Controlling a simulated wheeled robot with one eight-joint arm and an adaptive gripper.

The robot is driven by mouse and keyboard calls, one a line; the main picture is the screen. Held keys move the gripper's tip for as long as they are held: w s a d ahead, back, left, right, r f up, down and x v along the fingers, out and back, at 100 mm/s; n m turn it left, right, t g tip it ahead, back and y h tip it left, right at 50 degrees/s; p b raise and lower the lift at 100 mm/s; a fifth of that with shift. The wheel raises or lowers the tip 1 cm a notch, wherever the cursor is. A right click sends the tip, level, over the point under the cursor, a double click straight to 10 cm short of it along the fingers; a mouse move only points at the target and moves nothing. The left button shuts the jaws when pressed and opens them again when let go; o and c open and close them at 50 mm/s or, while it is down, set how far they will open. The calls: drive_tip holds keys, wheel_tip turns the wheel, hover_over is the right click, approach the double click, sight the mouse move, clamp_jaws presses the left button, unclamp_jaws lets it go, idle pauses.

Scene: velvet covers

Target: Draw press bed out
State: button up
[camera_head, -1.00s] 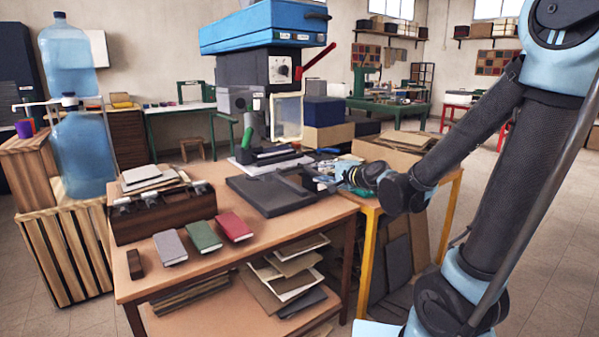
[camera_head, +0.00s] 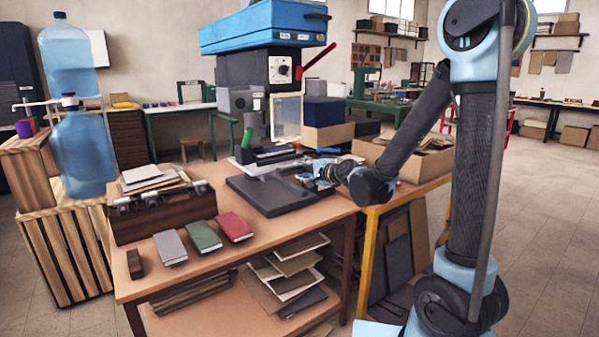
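The press (camera_head: 262,70) has a blue top, a dark body and a red lever, and stands at the back of the wooden workbench. Its dark, flat bed (camera_head: 270,201) lies on the bench in front of the press body, reaching toward the front right. My gripper (camera_head: 303,177) is low over the right rear part of the bed, coming in from the right. The fingers are small and overlap dark parts of the bed. I cannot tell whether they are open or shut, or whether they touch it.
Grey, green and red books (camera_head: 204,237) lie on the workbench (camera_head: 190,272) left of the bed, beside a dark wooden box (camera_head: 165,212). A cardboard box (camera_head: 405,163) stands on the yellow-legged table at right. Bare bench top lies in front of the bed.

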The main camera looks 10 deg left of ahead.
sight(297, 168)
drive_tip(key=shift+x, duration=1.9)
